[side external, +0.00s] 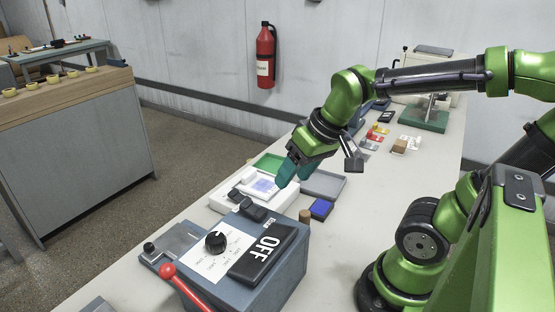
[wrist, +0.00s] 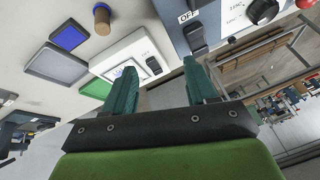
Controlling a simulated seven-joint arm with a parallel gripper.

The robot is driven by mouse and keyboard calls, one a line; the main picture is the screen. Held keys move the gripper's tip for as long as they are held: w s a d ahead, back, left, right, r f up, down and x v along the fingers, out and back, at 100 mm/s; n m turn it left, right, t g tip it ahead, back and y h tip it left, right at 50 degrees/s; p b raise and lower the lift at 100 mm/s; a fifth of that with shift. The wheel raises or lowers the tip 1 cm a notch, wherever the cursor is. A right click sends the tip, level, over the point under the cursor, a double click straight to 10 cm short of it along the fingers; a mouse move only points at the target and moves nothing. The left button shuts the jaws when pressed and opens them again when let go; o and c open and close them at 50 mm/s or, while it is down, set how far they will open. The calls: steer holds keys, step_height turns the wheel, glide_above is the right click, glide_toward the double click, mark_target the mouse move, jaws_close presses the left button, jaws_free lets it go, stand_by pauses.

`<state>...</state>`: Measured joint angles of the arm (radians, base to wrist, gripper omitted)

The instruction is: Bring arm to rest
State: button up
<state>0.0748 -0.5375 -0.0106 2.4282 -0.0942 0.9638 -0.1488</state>
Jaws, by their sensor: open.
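My gripper (side external: 287,174) is in the air above the white device and the grey and green trays on the bench. In the wrist view my gripper (wrist: 160,85) shows two teal fingers spread apart with nothing between them. The white device (side external: 228,197) has dark switches and a paper with a blue patch on it. It also shows in the wrist view (wrist: 113,57), partly behind the left finger. The arm is bent, with the gripper pointing down and left in the side view.
Small items and a green-based press (side external: 424,121) are farther back.

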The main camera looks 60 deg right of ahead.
steer(key=a+r, duration=0.1)
steer(key=s+a+r+t, duration=0.1)
steer(key=a+r+t+y, duration=0.1)
steer(key=shift+s+m, duration=0.35)
steer(key=shift+m, duration=0.05)
